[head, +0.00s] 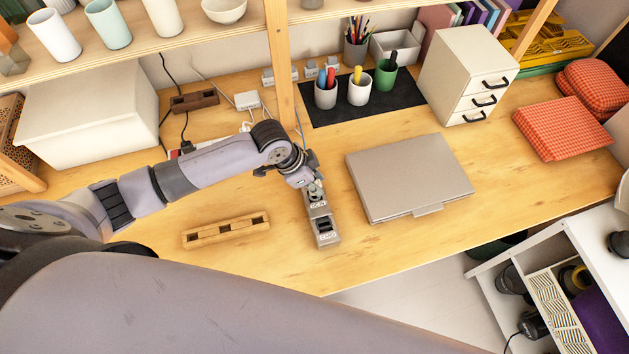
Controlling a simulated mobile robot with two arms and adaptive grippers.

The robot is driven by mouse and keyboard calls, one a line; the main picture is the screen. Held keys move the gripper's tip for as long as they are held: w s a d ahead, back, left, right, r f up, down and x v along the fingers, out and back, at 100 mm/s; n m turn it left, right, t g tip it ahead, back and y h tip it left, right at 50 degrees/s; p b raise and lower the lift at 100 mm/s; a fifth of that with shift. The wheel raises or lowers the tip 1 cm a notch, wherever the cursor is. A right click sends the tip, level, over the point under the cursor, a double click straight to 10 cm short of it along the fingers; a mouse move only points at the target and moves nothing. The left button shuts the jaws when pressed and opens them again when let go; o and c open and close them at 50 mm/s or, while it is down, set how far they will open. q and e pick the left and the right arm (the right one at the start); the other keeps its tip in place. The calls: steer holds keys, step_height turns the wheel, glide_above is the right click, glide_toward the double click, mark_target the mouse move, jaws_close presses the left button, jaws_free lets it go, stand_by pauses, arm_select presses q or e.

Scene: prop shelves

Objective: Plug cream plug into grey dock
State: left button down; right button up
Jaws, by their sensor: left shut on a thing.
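The grey dock (327,240) is a narrow block with dark sockets and small labels, lying on the wooden desk left of the laptop. My left gripper (315,190) points down over the dock's far end. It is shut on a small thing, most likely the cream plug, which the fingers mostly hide. I cannot tell whether the plug is above the dock, touching it or seated in a socket. My right gripper is not in view.
A closed grey laptop (408,176) lies just right of the dock. A wooden slotted block (226,230) lies to the left. A shelf post (278,60) and cups on a dark mat (405,95) stand behind. The desk's front edge is close to the dock.

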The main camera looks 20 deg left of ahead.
arm_select(q)
steer(key=shift+p, duration=0.4)
steer(key=shift+f, duration=1.05)
stand_by(3.3)
steer(key=shift+s+f, duration=0.15)
steer(key=shift+f, duration=0.05)
steer(key=c, duration=1.3)
jaws_free()
steer(key=shift+c, duration=0.2)
steer(key=shift+r, duration=0.1)
steer(key=v, duration=1.2)
steer(key=shift+d, duration=0.1)
